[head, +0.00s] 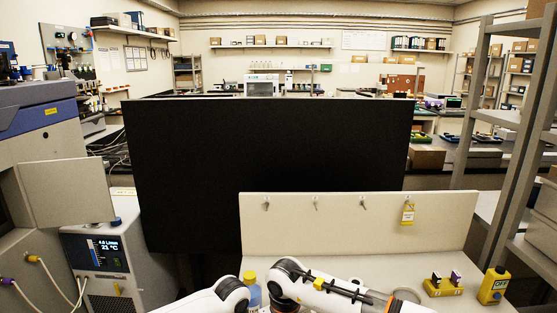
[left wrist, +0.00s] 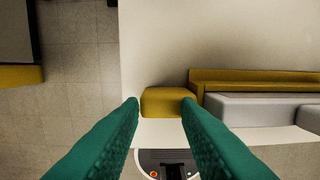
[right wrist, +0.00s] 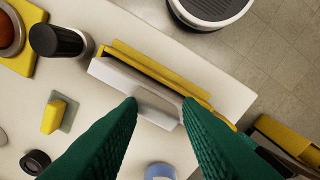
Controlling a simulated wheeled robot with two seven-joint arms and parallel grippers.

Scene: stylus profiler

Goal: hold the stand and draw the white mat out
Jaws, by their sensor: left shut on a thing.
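The yellow stand (left wrist: 255,76) lies at the right of the left wrist view, with the pale grey-white mat (left wrist: 258,110) along it. My left gripper (left wrist: 161,101) is shut on the yellow block (left wrist: 166,103) at the stand's end; fingertips touch both its sides. In the right wrist view the stand (right wrist: 165,66) runs diagonally with the white mat (right wrist: 112,76) in it. My right gripper (right wrist: 159,101) has its fingers apart, over a raised pale part of the mat. I cannot tell whether they touch it. Both grippers are out of the head view.
In the right wrist view a black-topped cup (right wrist: 58,40), a yellow block on a grey plate (right wrist: 54,116) and a blue-lidded bottle (right wrist: 160,172) stand nearby. The table edge drops to floor close by. The head view shows a pegged backboard (head: 350,225) and a large black panel (head: 260,150).

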